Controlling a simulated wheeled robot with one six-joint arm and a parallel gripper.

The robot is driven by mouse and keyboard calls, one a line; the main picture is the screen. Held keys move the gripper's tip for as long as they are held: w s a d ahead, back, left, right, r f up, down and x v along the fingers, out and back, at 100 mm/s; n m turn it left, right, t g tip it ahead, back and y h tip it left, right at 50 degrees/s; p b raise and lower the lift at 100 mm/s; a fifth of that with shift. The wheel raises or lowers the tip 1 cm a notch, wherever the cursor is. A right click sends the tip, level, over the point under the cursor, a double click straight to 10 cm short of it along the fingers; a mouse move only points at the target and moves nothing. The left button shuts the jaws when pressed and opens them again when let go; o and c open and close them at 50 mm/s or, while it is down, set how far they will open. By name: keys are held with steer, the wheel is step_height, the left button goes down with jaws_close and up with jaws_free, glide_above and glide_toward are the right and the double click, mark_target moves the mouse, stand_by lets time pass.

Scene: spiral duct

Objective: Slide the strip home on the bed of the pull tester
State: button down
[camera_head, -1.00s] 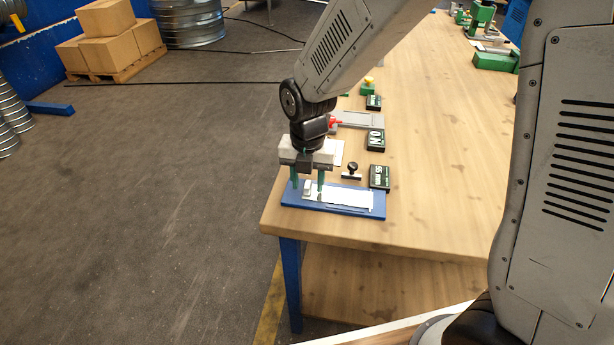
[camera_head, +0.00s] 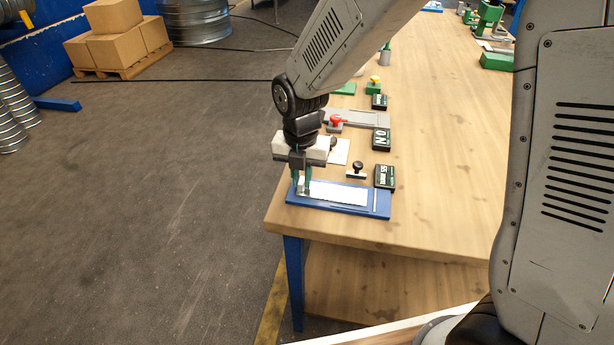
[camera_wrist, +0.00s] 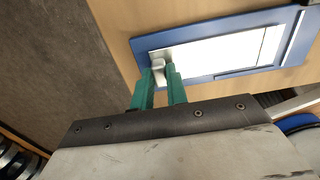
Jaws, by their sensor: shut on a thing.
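The white strip (camera_head: 335,193) lies flat on the blue bed (camera_head: 380,212) of the pull tester at the table's front left corner. The strip also shows in the wrist view (camera_wrist: 215,52), lengthwise on the bed (camera_wrist: 200,75). A small pale grey block (camera_wrist: 158,65) sits at the strip's left end. My gripper (camera_head: 302,190) points down there, its green fingers shut on this block; the fingertips also show in the wrist view (camera_wrist: 159,72). A thin white line crosses the bed near its right end, with blue between it and the strip.
A black-handled stamp (camera_head: 357,169) and a black sign box (camera_head: 384,176) stand just behind the bed. Another black box (camera_head: 381,139) and a grey fixture with a red handle (camera_head: 337,121) are farther back.

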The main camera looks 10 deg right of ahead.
steer(key=shift+w+a, duration=0.3)
steer(key=shift+a, duration=0.4)
steer(key=shift+w+a, duration=0.25)
steer(key=shift+a, duration=0.45)
step_height(320, 180, up, 7)
steer(key=shift+r, duration=0.1)
